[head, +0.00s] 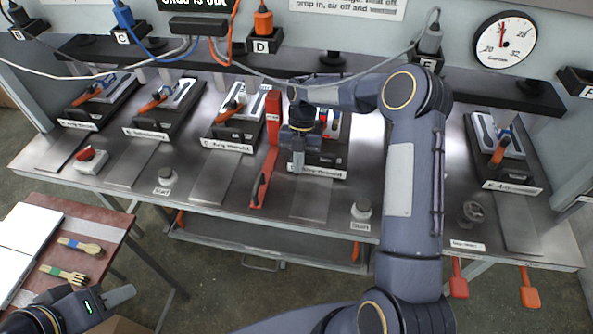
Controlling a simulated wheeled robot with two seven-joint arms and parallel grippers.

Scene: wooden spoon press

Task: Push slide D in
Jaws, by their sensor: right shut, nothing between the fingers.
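The station at centre, right of the red lever, is the one I take for D; its name plate (322,173) is partly hidden and too small to read surely. A flat metal plate (311,202) lies in front of it; I cannot tell whether this is slide D. My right gripper (298,162) is shut and empty, pointing down at the left front of that station and covering part of it. I cannot tell whether it touches anything. My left gripper (122,297) is low at the left, below the bench, apart from the stations; its jaw gap does not show.
A long red lever (266,165) stands just left of my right gripper. Other stations with orange-handled clamps (232,107) line the bench. Cables hang along the back. A side table (100,222) holds wooden utensils (80,246).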

